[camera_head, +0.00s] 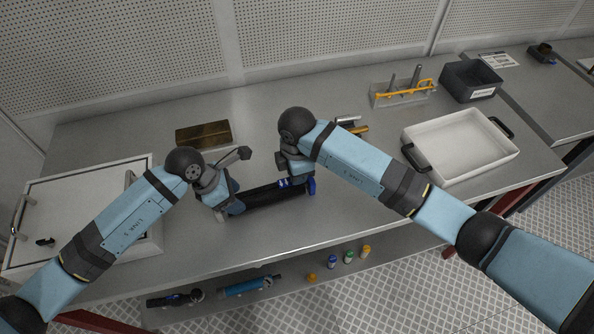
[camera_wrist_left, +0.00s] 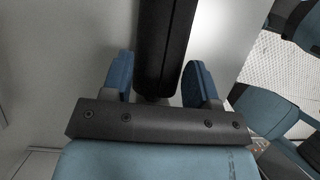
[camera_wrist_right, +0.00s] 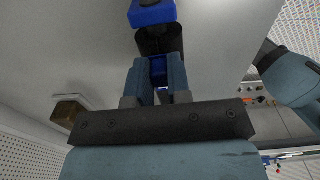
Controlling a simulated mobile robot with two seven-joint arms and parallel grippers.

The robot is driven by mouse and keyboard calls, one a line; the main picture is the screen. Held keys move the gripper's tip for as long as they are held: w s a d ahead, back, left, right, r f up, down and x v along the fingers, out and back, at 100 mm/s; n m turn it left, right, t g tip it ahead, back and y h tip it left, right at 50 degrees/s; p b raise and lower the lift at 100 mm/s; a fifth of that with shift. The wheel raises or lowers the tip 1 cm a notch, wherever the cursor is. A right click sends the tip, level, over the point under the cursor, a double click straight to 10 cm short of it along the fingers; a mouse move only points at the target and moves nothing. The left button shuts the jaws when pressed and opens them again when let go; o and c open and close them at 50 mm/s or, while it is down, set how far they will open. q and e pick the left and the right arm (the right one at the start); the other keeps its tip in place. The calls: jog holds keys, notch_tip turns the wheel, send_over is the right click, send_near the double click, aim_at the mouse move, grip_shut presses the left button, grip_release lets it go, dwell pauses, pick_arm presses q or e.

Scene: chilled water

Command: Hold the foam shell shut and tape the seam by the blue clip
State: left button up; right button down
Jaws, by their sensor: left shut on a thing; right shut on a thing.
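The black foam shell (camera_head: 262,195) is a long dark tube lying across the bench front, between my two grippers. It also shows in the left wrist view (camera_wrist_left: 165,45), with a seam line along it. My left gripper (camera_head: 227,208) is shut around the shell near its left end. My right gripper (camera_head: 287,180) is shut on a small blue piece (camera_wrist_right: 158,70) at the shell's right part. A second blue piece (camera_head: 311,185) sits at the shell's right end; it shows beyond the fingers in the right wrist view (camera_wrist_right: 152,12). I cannot tell which is the clip; tape is not clearly visible.
A brown block (camera_head: 203,134) lies behind the shell. A white tray (camera_head: 460,145) stands right, with a dark bin (camera_head: 470,81) and a tool rack (camera_head: 403,92) behind. A pale lidded unit (camera_head: 75,205) is at left. Small bottles (camera_head: 348,257) stand on the lower shelf.

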jog(key=shift+f, duration=0.45)
dwell(0.6)
jog(key=c, duration=1)
grip_release()
jog(key=shift+r, duration=0.1)
